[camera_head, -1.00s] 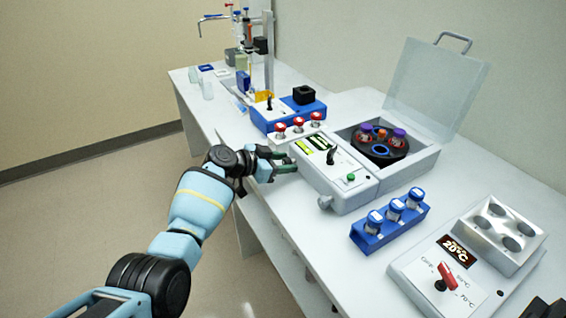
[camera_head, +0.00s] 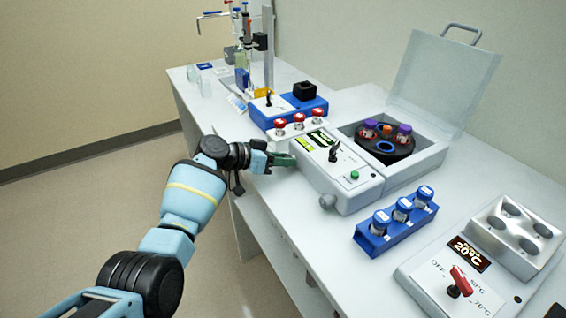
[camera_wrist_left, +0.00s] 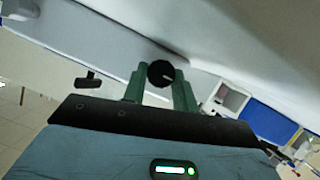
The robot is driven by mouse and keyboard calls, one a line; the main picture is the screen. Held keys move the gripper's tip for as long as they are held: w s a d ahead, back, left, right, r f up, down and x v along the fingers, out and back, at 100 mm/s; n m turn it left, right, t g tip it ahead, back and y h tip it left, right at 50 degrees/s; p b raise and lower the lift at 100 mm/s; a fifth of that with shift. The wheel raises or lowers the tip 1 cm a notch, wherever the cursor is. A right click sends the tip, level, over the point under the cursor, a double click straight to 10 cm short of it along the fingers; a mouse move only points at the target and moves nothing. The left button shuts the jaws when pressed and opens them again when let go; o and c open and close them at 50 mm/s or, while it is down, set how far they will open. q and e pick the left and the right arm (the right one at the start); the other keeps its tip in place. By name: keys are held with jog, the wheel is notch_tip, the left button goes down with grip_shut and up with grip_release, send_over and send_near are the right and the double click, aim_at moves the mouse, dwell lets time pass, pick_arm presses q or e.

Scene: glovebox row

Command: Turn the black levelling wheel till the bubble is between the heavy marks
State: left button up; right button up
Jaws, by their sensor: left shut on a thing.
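The black levelling wheel (camera_wrist_left: 160,73), with a pale mark on its face, sits between the green fingertips of my left gripper (camera_wrist_left: 159,85) in the left wrist view. The gripper is shut on it. In the head view the left gripper (camera_head: 289,160) is at the left side of the white centrifuge (camera_head: 352,199) and hides the wheel. A yellow-green level vial (camera_head: 303,146) lies on the centrifuge's top near the gripper. Its bubble and heavy marks are too small to make out. My right gripper is not clearly in view.
The centrifuge lid (camera_head: 440,82) stands open over the rotor (camera_head: 385,147). A blue rack (camera_head: 395,232) of capped tubes stands in front. A heater block with a red knob (camera_head: 461,281) is at right. Red-capped vials (camera_head: 299,121) stand close behind the gripper.

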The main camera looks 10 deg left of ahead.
pick_arm(q)
jog(key=shift+f+n+g+h+b, duration=0.3)
jog(key=shift+n+h+b, duration=0.1)
jog(key=shift+n+b, duration=0.3)
jog(key=shift+a+r+n+b, duration=0.1)
jog(key=shift+r+n+b, duration=0.05)
jog(key=shift+n+b, duration=0.25)
jog(key=shift+w, duration=0.1)
jog(key=o, duration=0.8)
jog(key=shift+o, duration=0.9)
jog(key=shift+r, duration=0.1)
jog(key=v, duration=0.6)
jog(key=shift+a+p, duration=0.2)
jog(key=shift+p, duration=0.15)
jog(key=shift+s+a+r, duration=0.25)
jog(key=shift+a, duration=0.35)
